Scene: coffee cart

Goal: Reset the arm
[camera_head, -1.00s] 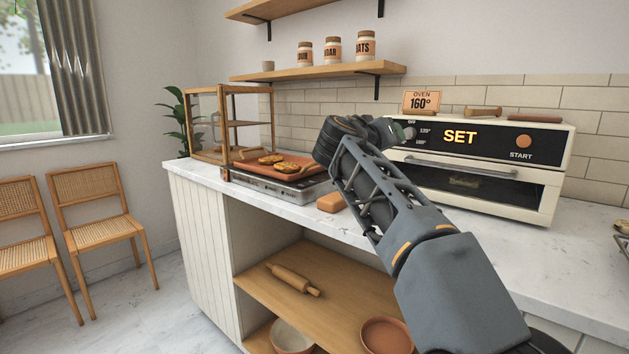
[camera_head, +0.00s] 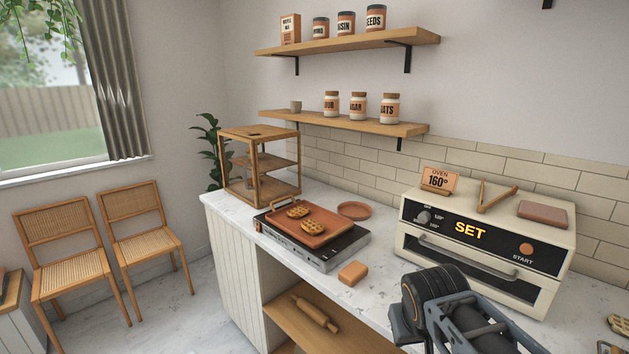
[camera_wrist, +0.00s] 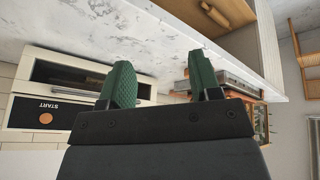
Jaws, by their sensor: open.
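My gripper (camera_wrist: 160,88) shows in the wrist view with its two green fingers apart and nothing between them. In the head view my arm stands at the lower right, in front of the oven; my fingertips cannot be made out there. The cream oven (camera_head: 470,262) reads "SET" on its display and its door looks shut. It also shows at the left of the wrist view (camera_wrist: 20,85), upside down. The worktop (camera_head: 385,295) passes under my arm.
An orange tray (camera_head: 322,238) with pastries sits on a warmer (camera_head: 335,255), near a wooden display case (camera_head: 285,190). A round orange plate (camera_head: 354,211) and a small orange block (camera_head: 352,273) lie on the worktop.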

